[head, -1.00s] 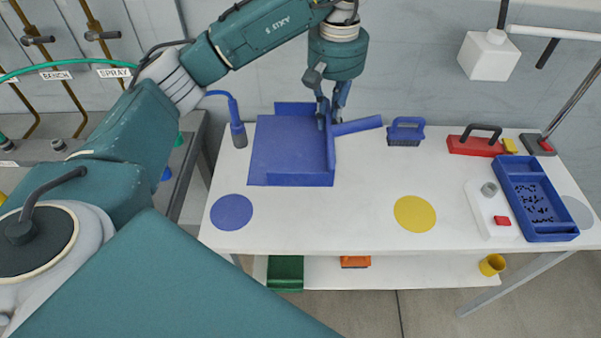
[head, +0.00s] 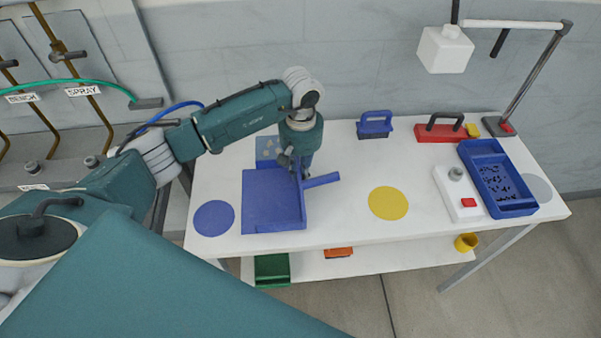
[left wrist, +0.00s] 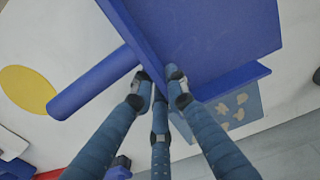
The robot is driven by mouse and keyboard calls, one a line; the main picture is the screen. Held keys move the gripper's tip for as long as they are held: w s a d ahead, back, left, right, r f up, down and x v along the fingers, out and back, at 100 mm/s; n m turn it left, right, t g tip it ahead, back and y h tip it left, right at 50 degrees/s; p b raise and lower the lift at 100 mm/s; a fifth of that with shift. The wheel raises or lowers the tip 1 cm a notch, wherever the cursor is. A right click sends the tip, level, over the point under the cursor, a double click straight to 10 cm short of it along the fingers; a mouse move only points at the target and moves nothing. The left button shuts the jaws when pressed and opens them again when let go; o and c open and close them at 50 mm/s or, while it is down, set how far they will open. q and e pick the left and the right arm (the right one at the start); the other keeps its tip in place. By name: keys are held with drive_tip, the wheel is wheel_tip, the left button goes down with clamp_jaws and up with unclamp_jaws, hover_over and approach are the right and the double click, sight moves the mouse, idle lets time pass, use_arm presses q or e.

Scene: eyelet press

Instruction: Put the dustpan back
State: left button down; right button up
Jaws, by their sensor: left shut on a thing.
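The blue dustpan (head: 272,200) is over the left part of the white table, between the blue disc and the yellow disc. Its handle (head: 322,180) points right. In the left wrist view, the fingers (left wrist: 160,84) close at the dustpan's wall (left wrist: 205,35), beside the handle (left wrist: 95,85). I cannot tell whether the dustpan touches the table. My right gripper is not in view.
A light-blue patch with tan flecks (head: 268,148) lies behind the dustpan. The blue disc (head: 214,218) and yellow disc (head: 388,203) are bare. A blue brush (head: 374,125), red block (head: 440,133), blue tray (head: 505,205) and lamp (head: 445,50) stand right and behind.

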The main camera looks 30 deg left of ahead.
use_arm(q)
drive_tip(key=shift+f, duration=0.75)
drive_tip(key=c, duration=1.7)
unclamp_jaws()
drive_tip(key=shift+c, duration=0.2)
drive_tip(key=shift+w+r+b, duration=0.1)
drive_tip(key=shift+r+b, duration=0.2)
drive_tip(key=shift+r, duration=0.2)
wheel_tip(320, 180, up, 11)
drive_tip(key=b, duration=0.3)
drive_tip(key=shift+b, duration=0.3)
